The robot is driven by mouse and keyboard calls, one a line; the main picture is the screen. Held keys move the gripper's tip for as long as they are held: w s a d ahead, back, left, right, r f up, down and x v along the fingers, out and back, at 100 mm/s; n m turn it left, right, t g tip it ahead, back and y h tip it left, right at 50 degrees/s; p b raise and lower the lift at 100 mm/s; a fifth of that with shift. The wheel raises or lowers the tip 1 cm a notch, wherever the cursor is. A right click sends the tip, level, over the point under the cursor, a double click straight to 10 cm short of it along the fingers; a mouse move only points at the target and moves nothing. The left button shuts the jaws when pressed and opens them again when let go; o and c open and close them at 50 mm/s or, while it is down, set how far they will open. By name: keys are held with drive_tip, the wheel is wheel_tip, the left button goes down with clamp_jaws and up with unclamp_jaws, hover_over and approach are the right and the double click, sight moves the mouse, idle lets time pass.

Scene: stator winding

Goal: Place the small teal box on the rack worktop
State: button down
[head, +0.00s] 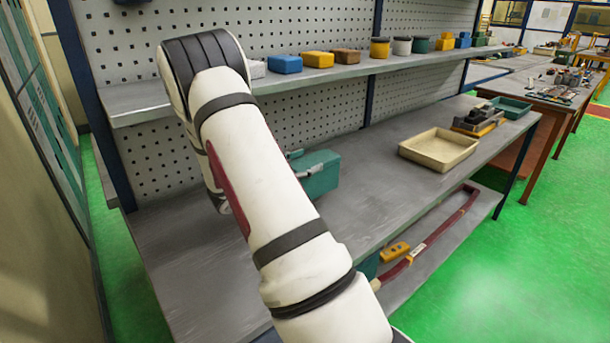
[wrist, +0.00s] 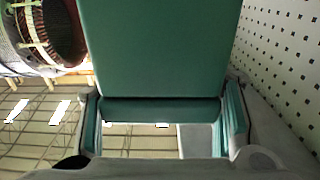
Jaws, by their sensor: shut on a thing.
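The small teal box (head: 318,180) is at the rack worktop (head: 410,183), just right of my arm in the head view. My gripper (head: 308,162) is shut on it, mostly hidden behind my arm. In the wrist view the teal box (wrist: 152,45) fills the upper middle, with the gripper's fingers (wrist: 163,118) on its left and right sides. The box looks upright and close to the worktop surface. I cannot tell whether its underside touches.
A beige tray (head: 438,150) and a dark device on a yellow base (head: 478,121) stand right on the worktop. A teal tray (head: 511,106) is beyond them. Small boxes and jars line the upper shelf (head: 350,72). The worktop's left front is clear.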

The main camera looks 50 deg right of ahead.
drive_tip(key=shift+f, duration=1.75)
drive_tip(key=shift+w+f, duration=0.1)
drive_tip(key=c, duration=0.6)
unclamp_jaws()
drive_tip(key=shift+o, duration=0.2)
